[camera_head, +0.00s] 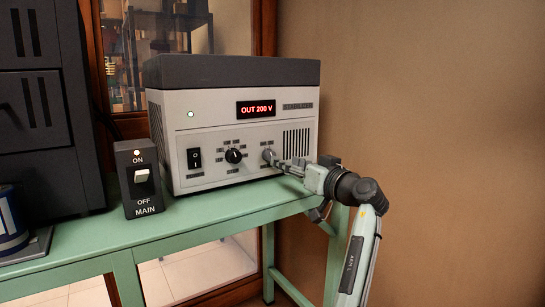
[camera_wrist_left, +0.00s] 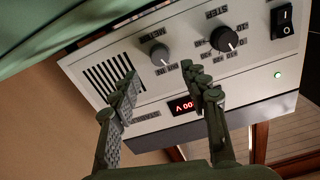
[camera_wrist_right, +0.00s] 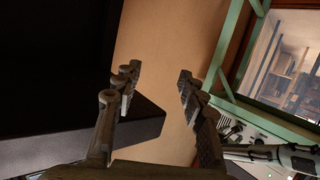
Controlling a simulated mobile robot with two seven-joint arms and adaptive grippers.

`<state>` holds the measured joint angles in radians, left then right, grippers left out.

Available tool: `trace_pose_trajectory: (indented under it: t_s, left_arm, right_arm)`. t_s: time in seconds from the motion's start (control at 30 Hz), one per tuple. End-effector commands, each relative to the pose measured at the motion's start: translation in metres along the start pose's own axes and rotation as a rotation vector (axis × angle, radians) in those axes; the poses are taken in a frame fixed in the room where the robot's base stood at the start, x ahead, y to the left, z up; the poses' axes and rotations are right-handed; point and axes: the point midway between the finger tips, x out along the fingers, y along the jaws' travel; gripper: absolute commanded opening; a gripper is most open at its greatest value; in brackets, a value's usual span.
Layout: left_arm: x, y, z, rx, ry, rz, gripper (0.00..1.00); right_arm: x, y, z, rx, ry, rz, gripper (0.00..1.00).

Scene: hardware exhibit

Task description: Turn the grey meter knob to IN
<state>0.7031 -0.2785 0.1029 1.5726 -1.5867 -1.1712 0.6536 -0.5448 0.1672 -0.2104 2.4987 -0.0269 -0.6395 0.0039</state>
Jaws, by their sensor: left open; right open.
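The grey meter knob (camera_head: 268,154) is on the right part of the stabilizer's front panel (camera_head: 228,173). In the left wrist view the knob (camera_wrist_left: 160,53) shows upside down, with a light pointer mark and small labels beside it. The lit display (camera_head: 256,108) reads OUT 200 V. My left gripper (camera_head: 277,161) is at the panel close to the knob. In its wrist view the fingers (camera_wrist_left: 159,75) are open, with the knob beyond the gap between the tips. I cannot tell whether they touch it. My right gripper (camera_wrist_right: 157,76) is open and empty.
A black step knob (camera_head: 233,155) and a black rocker switch (camera_head: 194,158) sit left of the meter knob. A MAIN switch box (camera_head: 139,180) stands beside the stabilizer on the green bench (camera_head: 140,232). A dark cabinet (camera_head: 45,100) is at the left. Near the right gripper is a dark edge (camera_wrist_right: 140,125).

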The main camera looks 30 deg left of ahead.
Motion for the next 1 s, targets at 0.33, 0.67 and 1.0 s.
trace_pose_trajectory:
  t_s: [0.33, 0.67, 1.0]
  left_arm:
    - [0.053, -0.001, -0.001, 0.0, 0.0, -0.002, 0.46]
    - [0.064, 0.0, 0.0, 0.0, 0.0, 0.0, 0.46]
    - [0.063, -0.001, 0.0, 0.0, 0.0, 0.0, 0.13]
  right_arm:
    - [-0.002, 0.009, 0.017, -0.008, -0.084, 0.018, 0.41]
    - [-0.003, 0.011, 0.021, -0.009, -0.103, 0.022, 0.41]
    - [-0.003, 0.011, 0.021, -0.009, -0.102, 0.022, 0.41]
